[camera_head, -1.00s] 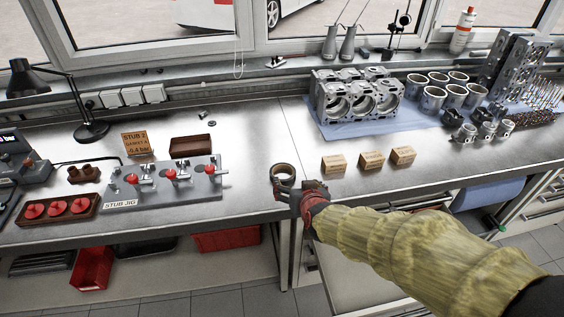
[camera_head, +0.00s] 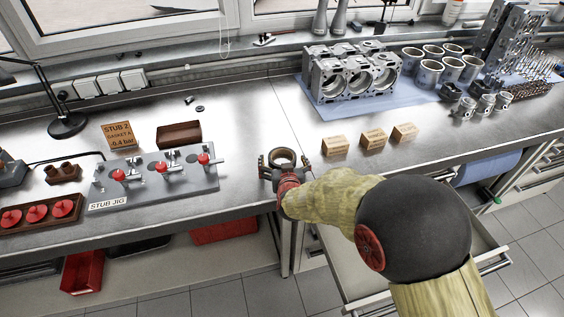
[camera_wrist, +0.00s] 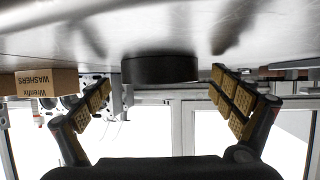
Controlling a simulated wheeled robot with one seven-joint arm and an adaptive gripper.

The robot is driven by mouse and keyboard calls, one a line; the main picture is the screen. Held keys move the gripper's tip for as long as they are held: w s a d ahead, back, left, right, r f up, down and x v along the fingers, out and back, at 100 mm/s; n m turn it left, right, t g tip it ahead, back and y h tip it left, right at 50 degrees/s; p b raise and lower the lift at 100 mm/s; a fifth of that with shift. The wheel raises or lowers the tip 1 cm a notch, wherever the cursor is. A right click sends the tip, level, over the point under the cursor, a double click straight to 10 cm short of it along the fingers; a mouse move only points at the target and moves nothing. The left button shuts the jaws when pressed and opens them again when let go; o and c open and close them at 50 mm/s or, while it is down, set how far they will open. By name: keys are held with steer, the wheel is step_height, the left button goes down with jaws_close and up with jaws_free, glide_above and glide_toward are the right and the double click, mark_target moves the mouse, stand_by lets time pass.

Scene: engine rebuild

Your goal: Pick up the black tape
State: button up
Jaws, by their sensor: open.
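The black tape (camera_head: 283,155) is a dark ring lying flat on the metal bench near its front edge. In the wrist view the tape (camera_wrist: 160,70) shows side-on as a dark band, ahead of my gripper and in line with the gap between the fingers. My gripper (camera_head: 281,166) is open at the tape's front side, with its fingers spread wide. In the wrist view my gripper's (camera_wrist: 165,98) two padded fingers stand left and right of the gap, which is empty. I cannot tell whether a finger touches the tape.
The stub jig (camera_head: 155,178) with red knobs stands to the left. Small cardboard boxes (camera_head: 373,138) stand to the right; a washers box (camera_wrist: 45,83) shows in the wrist view. Engine blocks (camera_head: 350,73) sit behind on a blue mat. Bench around the tape is clear.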

steer(key=shift+w+f, duration=0.1)
steer(key=shift+w, duration=0.3)
steer(key=shift+c, duration=0.6)
steer(key=c, duration=1.1)
steer(key=shift+c, duration=0.2)
